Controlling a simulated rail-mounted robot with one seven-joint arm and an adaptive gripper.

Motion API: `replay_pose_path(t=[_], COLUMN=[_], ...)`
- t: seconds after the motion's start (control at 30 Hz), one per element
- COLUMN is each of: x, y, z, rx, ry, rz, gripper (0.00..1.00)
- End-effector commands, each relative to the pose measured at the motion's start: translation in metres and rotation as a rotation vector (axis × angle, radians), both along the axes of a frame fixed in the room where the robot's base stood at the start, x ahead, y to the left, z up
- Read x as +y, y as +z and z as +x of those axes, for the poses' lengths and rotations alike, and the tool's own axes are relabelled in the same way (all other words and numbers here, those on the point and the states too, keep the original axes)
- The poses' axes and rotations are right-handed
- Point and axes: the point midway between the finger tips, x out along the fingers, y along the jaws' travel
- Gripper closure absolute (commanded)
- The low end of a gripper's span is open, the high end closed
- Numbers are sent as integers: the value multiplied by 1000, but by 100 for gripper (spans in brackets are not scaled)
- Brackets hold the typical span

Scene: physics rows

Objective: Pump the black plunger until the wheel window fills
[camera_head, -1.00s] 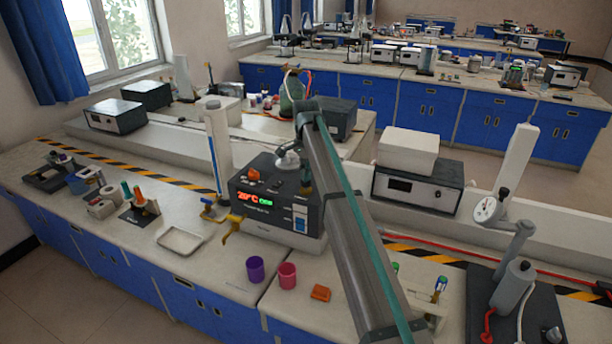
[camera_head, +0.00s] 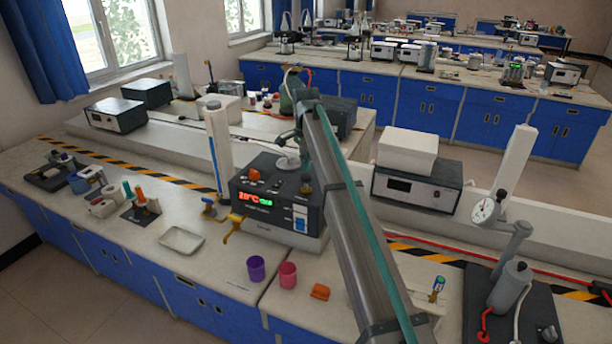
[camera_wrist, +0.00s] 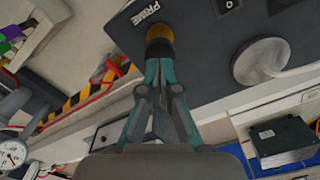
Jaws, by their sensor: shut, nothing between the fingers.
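A dark instrument box (camera_head: 275,215) with a lit red and green display stands on the bench. A short upright knob with an amber cap and dark lower part (camera_wrist: 158,40) sits on its top beside the word PRIME; it appears in the head view as a small knob (camera_head: 307,182). My gripper (camera_wrist: 165,64) is shut and empty, its teal fingertips close to the amber cap; I cannot tell whether they touch. A round pale disc (camera_wrist: 261,62) lies on the box top beside the knob. I cannot make out the wheel window. My arm hides part of the box's right side.
A tall white cylinder (camera_head: 217,150) stands left of the box. Yellow valve handle (camera_head: 231,226), purple cup (camera_head: 256,269), pink cup (camera_head: 288,275) and orange block (camera_head: 320,291) sit in front. A dial-gauge stand (camera_head: 487,210) is at right.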

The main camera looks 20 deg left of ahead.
Motion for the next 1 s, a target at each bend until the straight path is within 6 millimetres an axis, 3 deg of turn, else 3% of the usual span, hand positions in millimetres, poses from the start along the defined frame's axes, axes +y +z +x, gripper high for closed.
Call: replay_pose_path(t=[0.47, 1.0], x=[0, 0], y=[-2, -21], z=[0, 0], rx=[0, 0], ry=[0, 0], rz=[0, 0], gripper=[100, 100])
